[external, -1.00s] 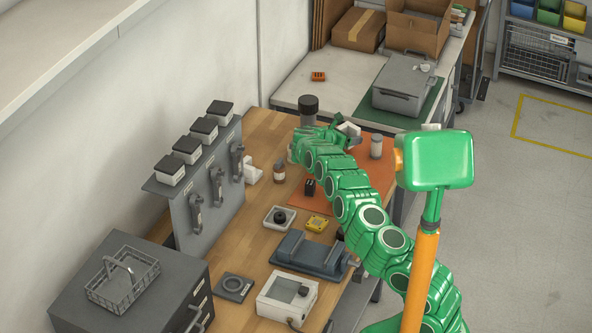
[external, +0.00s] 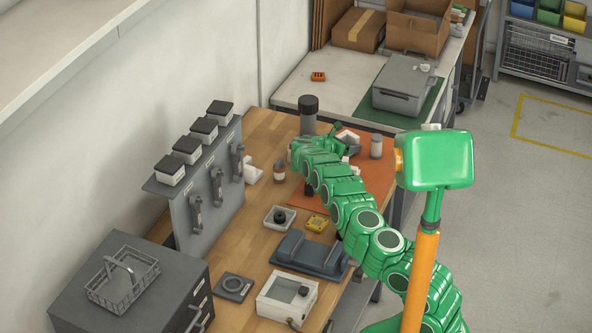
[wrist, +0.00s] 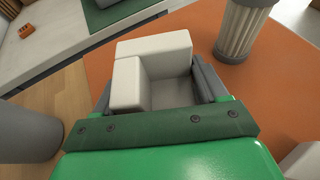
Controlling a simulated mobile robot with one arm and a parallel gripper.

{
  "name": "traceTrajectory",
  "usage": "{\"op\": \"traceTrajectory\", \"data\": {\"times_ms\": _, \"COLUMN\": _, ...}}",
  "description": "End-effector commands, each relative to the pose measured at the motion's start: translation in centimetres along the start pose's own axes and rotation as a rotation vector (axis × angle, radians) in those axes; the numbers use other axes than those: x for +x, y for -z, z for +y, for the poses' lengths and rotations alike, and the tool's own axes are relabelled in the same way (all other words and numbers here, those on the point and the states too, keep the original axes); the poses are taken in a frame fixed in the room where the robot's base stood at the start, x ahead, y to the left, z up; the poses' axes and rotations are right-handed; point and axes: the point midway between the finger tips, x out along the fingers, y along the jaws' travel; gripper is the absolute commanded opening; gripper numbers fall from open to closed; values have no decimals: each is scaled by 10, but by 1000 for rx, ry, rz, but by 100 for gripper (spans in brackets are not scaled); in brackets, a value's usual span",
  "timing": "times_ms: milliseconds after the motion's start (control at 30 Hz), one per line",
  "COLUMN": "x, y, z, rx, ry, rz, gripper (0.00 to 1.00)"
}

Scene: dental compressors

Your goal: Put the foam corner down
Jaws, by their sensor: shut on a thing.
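The foam corner (wrist: 150,62) is a white, L-shaped block with a hollow inner corner. In the wrist view it sits between the grey fingers of my gripper (wrist: 156,88), which is shut on it. In the external view the foam corner (external: 348,137) shows at the end of my green arm, with my gripper (external: 346,145) partly hidden by the wrist. It is over the orange mat (external: 375,180), near its far end. I cannot tell whether it touches the mat.
A ribbed pale cylinder (wrist: 240,28) stands on the mat, right of the foam corner. A dark-capped grey cylinder (external: 308,120) stands to the left. Another white piece (wrist: 304,160) shows at the wrist view's lower right. Bare orange mat lies right of my gripper.

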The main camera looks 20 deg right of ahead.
Motion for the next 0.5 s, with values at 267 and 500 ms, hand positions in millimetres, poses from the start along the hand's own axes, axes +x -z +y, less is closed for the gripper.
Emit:
{"op": "traceTrajectory", "data": {"times_ms": 267, "x": 0, "y": 0, "z": 0, "rx": 0, "ry": 0, "rz": 0, "gripper": 98}}
{"op": "traceTrajectory", "data": {"times_ms": 500, "x": 0, "y": -1, "z": 0, "rx": 0, "ry": 0, "rz": 0, "gripper": 98}}
